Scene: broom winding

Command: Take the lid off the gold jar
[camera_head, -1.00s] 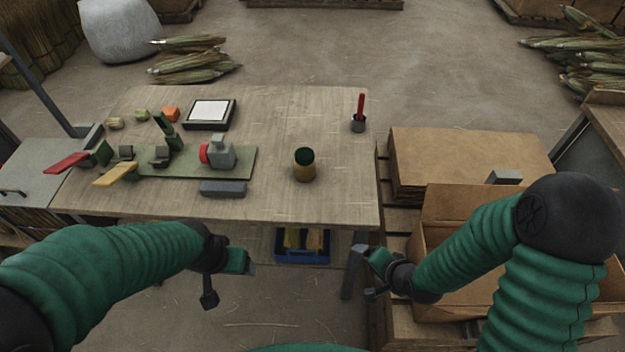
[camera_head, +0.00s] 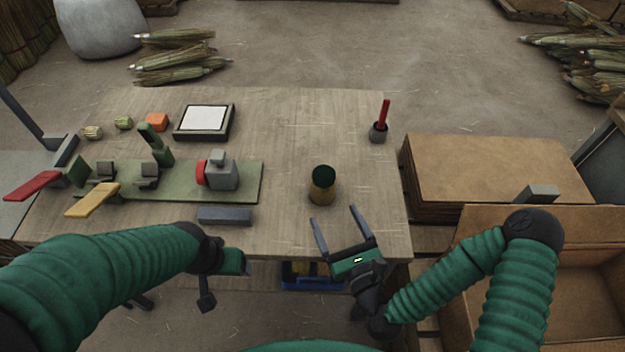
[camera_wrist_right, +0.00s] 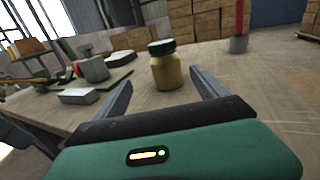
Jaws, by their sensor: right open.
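The gold jar (camera_head: 321,194) stands upright on the wooden table, right of the middle. Its dark green lid (camera_head: 323,176) sits on top. In the right wrist view the jar (camera_wrist_right: 167,73) with its green lid (camera_wrist_right: 161,46) shows ahead, between the fingers and beyond their tips. My right gripper (camera_head: 334,219) is open and empty, on the near side of the jar and apart from it. My left gripper (camera_head: 243,264) is in front of the table's near edge, far from the jar. Its fingers are not clear enough to judge.
A grey block (camera_head: 224,216) and a green board (camera_head: 246,184) with a grey and red device lie left of the jar. A dark cup with a red stick (camera_head: 378,132) stands behind right. Cardboard boxes (camera_head: 490,170) stand right of the table. The table around the jar is clear.

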